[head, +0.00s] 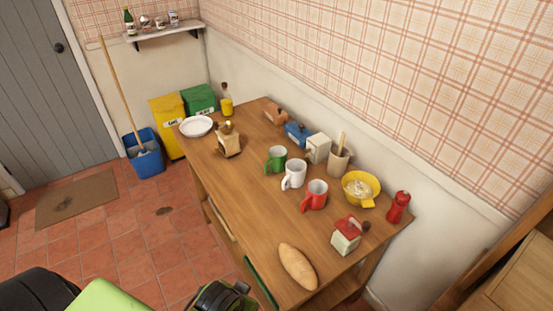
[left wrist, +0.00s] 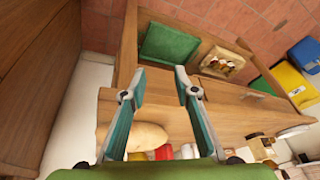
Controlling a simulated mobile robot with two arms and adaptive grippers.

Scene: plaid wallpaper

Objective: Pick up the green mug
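The green mug (head: 276,159) stands upright on the wooden table (head: 232,183), to the left of a white mug (head: 294,174) and a red mug (head: 315,195). My left gripper (left wrist: 160,72) is open in the left wrist view, with nothing between its fingers. It is near the table's front edge, close to the bread loaf (head: 298,266) and well apart from the green mug. In the head view only part of my left arm shows along the bottom edge; its fingertips are not visible. I cannot make out the green mug in the left wrist view. My right gripper is not in view.
A grinder with a red top (head: 347,234), yellow bowl (head: 361,188), red pepper mill (head: 398,207) and utensil pot (head: 339,160) stand near the mugs. A wooden grinder (head: 228,139) and white plates (head: 196,126) are at the far end. The table's front-left strip is clear.

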